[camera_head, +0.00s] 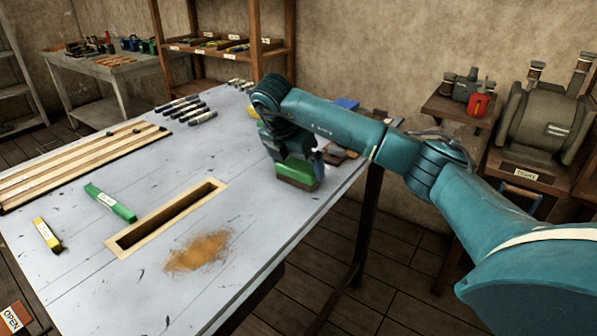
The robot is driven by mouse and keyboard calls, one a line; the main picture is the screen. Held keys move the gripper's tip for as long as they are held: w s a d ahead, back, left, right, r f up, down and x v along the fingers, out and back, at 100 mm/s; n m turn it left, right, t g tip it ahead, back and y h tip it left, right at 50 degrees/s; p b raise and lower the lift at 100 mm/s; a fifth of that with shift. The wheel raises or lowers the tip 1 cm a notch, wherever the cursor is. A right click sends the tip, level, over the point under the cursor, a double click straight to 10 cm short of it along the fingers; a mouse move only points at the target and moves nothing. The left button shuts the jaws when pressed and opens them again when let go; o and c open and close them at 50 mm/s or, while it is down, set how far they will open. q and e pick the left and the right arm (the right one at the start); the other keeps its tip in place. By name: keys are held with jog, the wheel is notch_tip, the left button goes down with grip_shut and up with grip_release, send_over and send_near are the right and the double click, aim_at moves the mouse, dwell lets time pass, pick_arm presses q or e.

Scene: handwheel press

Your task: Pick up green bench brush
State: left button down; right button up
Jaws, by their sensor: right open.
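A green block with a brown underside (297,174), which looks like the green bench brush, is at the right edge of the grey table (150,280). My right arm reaches in from the right, and my right gripper (292,150) points down directly over this block. The gripper is open; its fingertips are hard to make out against the green, and I cannot tell whether they touch it. The wrist hides part of the block's far side. My left gripper is not in view.
A green labelled bar (110,203) and a yellow one (47,235) lie on the left part of the table, near a wood-framed slot (165,218). Several dark labelled pieces (185,108) lie farther back. Wooden slats (75,165) lie at left.

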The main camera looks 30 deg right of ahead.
aim_at(298, 165)
jog(key=shift+x, duration=1.35)
jog(key=shift+c, duration=0.6)
jog(key=c, duration=0.6)
jog(key=shift+o, duration=0.2)
notch_tip(298, 165, up, 10)
jog(key=shift+r, duration=0.1)
jog(key=o, duration=0.5)
jog(key=c, duration=0.3)
jog(key=shift+c, duration=0.2)
